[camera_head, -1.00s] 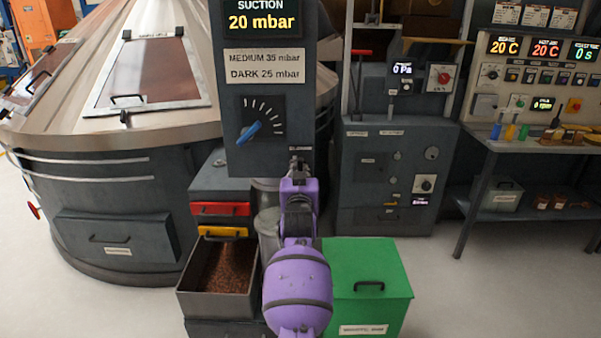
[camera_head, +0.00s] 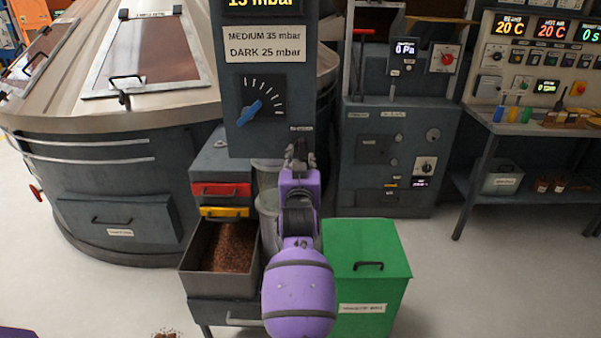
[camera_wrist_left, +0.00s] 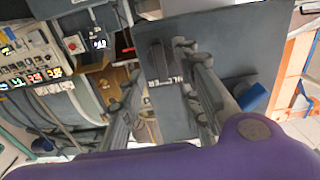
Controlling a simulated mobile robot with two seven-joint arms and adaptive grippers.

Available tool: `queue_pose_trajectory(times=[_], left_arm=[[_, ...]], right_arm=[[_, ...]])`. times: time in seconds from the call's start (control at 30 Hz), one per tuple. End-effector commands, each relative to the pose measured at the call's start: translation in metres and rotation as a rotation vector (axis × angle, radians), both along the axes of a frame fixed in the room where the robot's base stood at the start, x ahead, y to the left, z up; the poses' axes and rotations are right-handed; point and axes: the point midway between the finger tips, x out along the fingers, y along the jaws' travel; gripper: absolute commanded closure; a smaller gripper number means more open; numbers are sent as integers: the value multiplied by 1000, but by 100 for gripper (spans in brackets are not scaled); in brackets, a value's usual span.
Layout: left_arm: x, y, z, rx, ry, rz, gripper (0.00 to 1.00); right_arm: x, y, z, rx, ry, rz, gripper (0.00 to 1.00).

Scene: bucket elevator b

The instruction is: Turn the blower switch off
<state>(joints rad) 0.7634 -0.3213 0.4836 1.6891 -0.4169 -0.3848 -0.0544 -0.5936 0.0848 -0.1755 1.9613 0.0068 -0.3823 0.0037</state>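The dark suction cabinet (camera_head: 262,142) stands at the top middle of the head view. A small label (camera_head: 301,128), too small there to read fully, sits at its lower right edge. In the left wrist view the partly hidden label (camera_wrist_left: 165,81) shows letters that fit BLOWER, beside a dark upright part (camera_wrist_left: 158,56) that may be the switch; its position is unclear. My left gripper (camera_head: 298,150) is just below the label in the head view. In the left wrist view (camera_wrist_left: 155,65) its fingers are apart in front of the panel; contact cannot be told.
A blue pointer knob (camera_head: 250,112) is on the cabinet front. Below stand a tray of brown beans (camera_head: 188,282) and a green lidded bin (camera_head: 375,240). A large drum machine (camera_head: 110,160) is left, a control cabinet (camera_head: 362,190) right.

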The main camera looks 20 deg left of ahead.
Motion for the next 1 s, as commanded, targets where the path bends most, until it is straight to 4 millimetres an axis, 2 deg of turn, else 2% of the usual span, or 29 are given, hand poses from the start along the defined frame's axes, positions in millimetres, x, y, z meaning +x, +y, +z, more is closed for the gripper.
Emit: queue_pose_trajectory(times=[0.1, 0.3, 0.47, 0.77, 0.87, 0.97, 1.0], left_arm=[[-27, -7, -1, 0, 1, 1, 69], [-56, -16, -1, 0, 0, 0, 69], [-65, -19, 0, 0, -1, 0, 69], [-66, -19, 0, 1, -1, 0, 69], [-70, -13, -12, 3, 13, 2, 69], [-83, 3, -49, 6, 54, 2, 69], [-92, 11, -71, 7, 78, 1, 69]], right_arm=[[0, 0, 0, -1, 0, 1, 77], [0, 0, 0, 0, 0, 1, 77], [0, 0, 0, 0, 0, 1, 77], [0, 0, 0, 0, 0, 1, 77], [0, -3, -1, -4, 1, -2, 77], [-2, -11, -6, -14, 5, -14, 77], [-3, -16, -8, -20, 5, -22, 77]])
